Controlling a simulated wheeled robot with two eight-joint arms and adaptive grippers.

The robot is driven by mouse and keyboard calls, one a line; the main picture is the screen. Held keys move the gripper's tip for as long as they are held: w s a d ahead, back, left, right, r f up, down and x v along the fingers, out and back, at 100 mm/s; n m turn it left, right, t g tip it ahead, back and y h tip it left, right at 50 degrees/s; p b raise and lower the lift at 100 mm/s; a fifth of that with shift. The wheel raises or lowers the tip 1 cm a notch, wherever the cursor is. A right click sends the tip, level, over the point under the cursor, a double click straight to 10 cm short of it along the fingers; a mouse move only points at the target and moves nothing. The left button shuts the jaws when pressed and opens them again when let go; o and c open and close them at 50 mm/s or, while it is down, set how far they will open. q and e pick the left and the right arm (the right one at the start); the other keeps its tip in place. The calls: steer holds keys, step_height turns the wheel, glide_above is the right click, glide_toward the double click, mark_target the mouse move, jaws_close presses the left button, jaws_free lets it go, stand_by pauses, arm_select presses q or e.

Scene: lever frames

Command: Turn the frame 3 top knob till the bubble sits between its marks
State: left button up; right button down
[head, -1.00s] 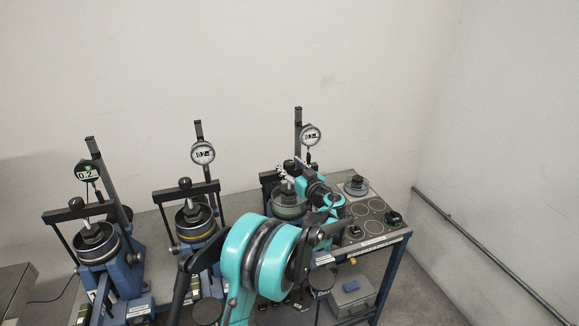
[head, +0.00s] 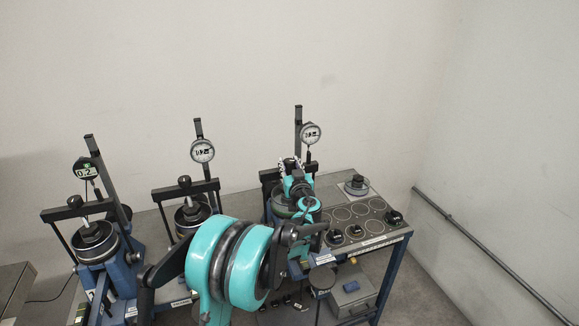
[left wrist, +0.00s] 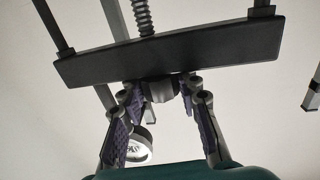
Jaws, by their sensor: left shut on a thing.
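Frame 3 is the rightmost lever frame, with its dial gauge (head: 311,133) on a tall post behind it. My left gripper (head: 290,165) is at the top of this frame, above its cell, and hides the top knob in the head view. In the left wrist view the dark top knob (left wrist: 160,90) sits against the crossbar (left wrist: 170,55), and the left gripper's two purple-padded fingers are closed on its sides. The bubble and its marks cannot be made out. My right gripper is not in view.
Two similar lever frames stand to the left, with gauges (head: 203,151) and (head: 87,169) close by. The bench top (head: 360,191) right of frame 3 has ringed places with several dark weights (head: 393,217). A grey box (head: 352,297) sits on the shelf below.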

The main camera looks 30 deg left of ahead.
arm_select(q)
steer(key=m+t+h, duration=0.1)
steer(key=m+h, duration=0.1)
steer(key=m+t+h, duration=0.1)
steer(key=t+h, duration=0.1)
steer(key=shift+s+a+m+h+b, duration=0.2)
steer(key=shift+m+h+b, duration=0.1)
steer(key=shift+m+b, duration=0.1)
steer(key=m+t+h, duration=0.1)
steer(key=h, duration=0.1)
steer(key=shift+w+m+h, duration=0.15)
steer(key=shift+m+h, duration=0.25)
steer(key=shift+d+m+h+b, duration=0.1)
steer(key=shift+m+h+b, duration=0.15)
steer(key=shift+m+h, duration=1.25)
steer(key=shift+m+h+b, duration=0.2)
steer(key=shift+m+h, duration=0.6)
steer(key=shift+h, duration=1.6)
steer(key=o, duration=1.2)
steer(key=shift+d, duration=0.1)
steer(key=s, duration=0.4)
steer(key=s+a, duration=0.1)
steer(key=s, duration=0.3)
steer(key=s+a, duration=0.1)
steer(key=s, duration=0.3)
